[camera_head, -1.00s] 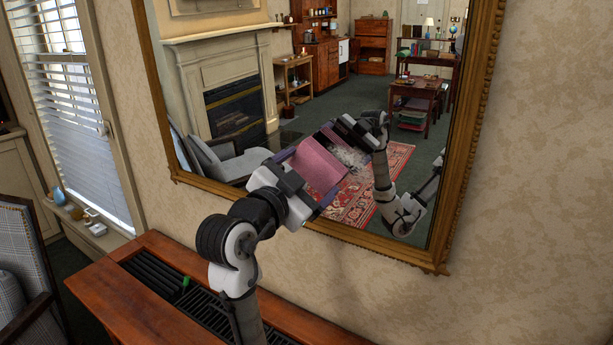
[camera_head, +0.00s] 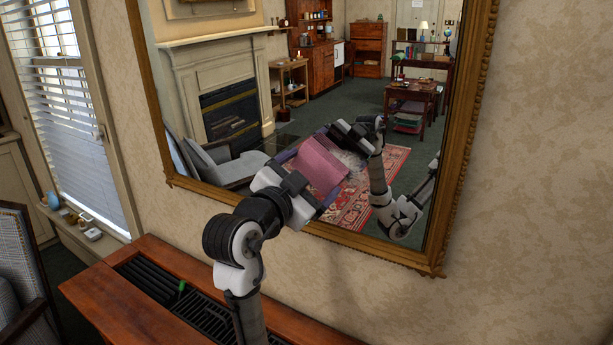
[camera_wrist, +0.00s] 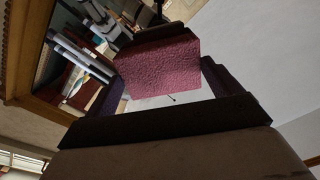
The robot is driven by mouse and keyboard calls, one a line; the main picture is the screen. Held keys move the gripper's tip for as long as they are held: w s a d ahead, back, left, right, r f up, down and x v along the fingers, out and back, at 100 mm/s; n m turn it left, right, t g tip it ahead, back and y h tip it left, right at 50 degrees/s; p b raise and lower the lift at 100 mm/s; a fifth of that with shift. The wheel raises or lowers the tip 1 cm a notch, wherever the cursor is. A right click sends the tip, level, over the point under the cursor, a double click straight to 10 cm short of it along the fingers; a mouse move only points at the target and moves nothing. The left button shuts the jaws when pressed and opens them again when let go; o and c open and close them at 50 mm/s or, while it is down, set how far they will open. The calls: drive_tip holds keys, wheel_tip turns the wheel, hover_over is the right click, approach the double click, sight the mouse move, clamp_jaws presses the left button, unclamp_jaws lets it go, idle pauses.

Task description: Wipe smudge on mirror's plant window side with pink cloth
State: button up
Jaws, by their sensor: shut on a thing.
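A large mirror in a gilt frame (camera_head: 455,150) hangs on the wall. My gripper (camera_head: 308,184) is in front of the mirror's lower middle and is shut on a pink cloth (camera_head: 322,176). The cloth lies close to the glass and partly merges with its own reflection; I cannot tell if it touches. In the wrist view the pink cloth (camera_wrist: 158,68) is held flat between the dark finger pads, with the mirror's frame (camera_wrist: 17,50) to the left. I cannot make out a smudge on the glass in either view.
A window with blinds (camera_head: 72,125) is to the left of the mirror, with small items on its sill. A wooden shelf with dark grilles (camera_head: 95,290) stands below the mirror. A checked armchair (camera_head: 22,260) is at the lower left. The wall at right is bare.

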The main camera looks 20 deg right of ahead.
drive_tip(key=shift+s+d, duration=1.05)
drive_tip(key=shift+s, duration=0.3)
drive_tip(key=shift+s+d, duration=1)
drive_tip(key=shift+s, duration=0.3)
drive_tip(key=shift+s+d, duration=1.05)
drive_tip(key=shift+s, duration=0.3)
drive_tip(key=shift+w+a, duration=1.1)
drive_tip(key=shift+w, duration=0.35)
drive_tip(key=shift+w+a, duration=1.05)
drive_tip(key=shift+w, duration=0.35)
drive_tip(key=shift+w+a, duration=1.1)
drive_tip(key=shift+w, duration=0.35)
drive_tip(key=shift+b+v, duration=0.55)
drive_tip(key=shift+v, duration=2.45)
drive_tip(key=v, duration=0.3)
drive_tip(key=shift+d, duration=0.1)
